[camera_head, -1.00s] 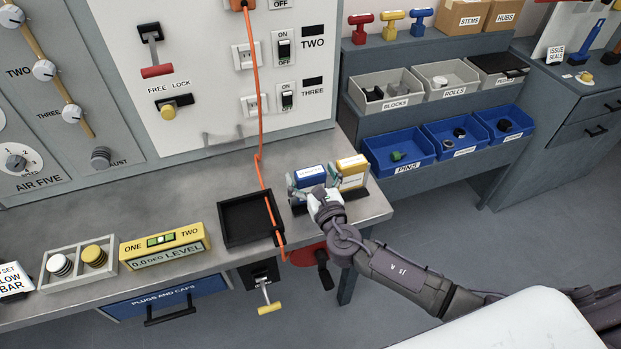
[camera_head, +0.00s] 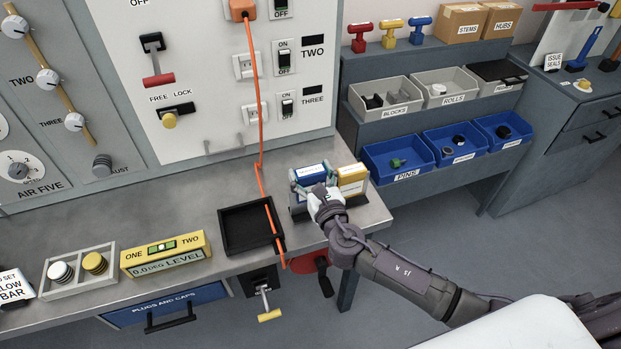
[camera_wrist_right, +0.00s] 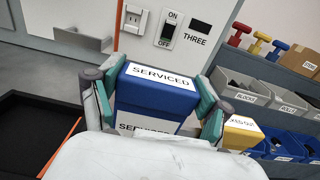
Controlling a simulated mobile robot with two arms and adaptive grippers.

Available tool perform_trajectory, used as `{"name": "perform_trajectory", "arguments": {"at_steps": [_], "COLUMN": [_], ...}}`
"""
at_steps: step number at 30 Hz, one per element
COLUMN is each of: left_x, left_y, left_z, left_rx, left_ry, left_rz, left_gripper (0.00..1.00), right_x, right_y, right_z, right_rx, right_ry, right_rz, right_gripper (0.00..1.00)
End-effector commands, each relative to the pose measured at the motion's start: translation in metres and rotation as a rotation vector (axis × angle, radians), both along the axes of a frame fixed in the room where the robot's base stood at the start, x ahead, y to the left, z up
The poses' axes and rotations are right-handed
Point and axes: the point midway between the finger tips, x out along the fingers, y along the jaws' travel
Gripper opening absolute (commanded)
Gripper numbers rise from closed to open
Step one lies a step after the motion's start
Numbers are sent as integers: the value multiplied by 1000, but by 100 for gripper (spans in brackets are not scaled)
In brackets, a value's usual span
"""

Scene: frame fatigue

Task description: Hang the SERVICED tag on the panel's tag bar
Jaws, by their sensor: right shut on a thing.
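The SERVICED tag (camera_head: 311,172) is a blue block with white label strips, standing in a dark holder (camera_head: 361,195) at the bench's right end. It fills the middle of the right wrist view (camera_wrist_right: 152,92), its SERVICED label facing up. My right gripper (camera_head: 313,187) is shut on it, with one teal-padded finger at each side in the wrist view (camera_wrist_right: 155,98). The tag's lower part is hidden by my gripper. A grey bar-like bracket (camera_head: 224,148), which looks like the tag bar, is low on the white panel, left of and beyond the tag. My left gripper is not in view.
A yellow tag (camera_head: 352,178) stands just right of the blue one. A black tray (camera_head: 230,240) is to the left, with an orange cable (camera_head: 259,130) hanging from the panel across it. A yellow level (camera_head: 165,254) lies farther left. The bench before the bracket is clear.

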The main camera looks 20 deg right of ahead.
Motion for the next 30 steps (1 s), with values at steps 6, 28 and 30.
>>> {"name": "perform_trajectory", "arguments": {"at_steps": [6, 28, 30], "left_x": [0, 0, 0], "left_y": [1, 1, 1], "left_z": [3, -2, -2], "left_rx": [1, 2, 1], "left_ry": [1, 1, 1], "left_rz": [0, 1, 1], "left_gripper": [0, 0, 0], "right_x": [-9, -31, -31], "right_y": [-33, -112, -113], "right_z": [27, 77, 78], "right_rx": [-5, -1, 0], "right_ry": [-1, 0, 0], "right_rz": [0, 1, 1], "right_gripper": [48, 48, 48]}}
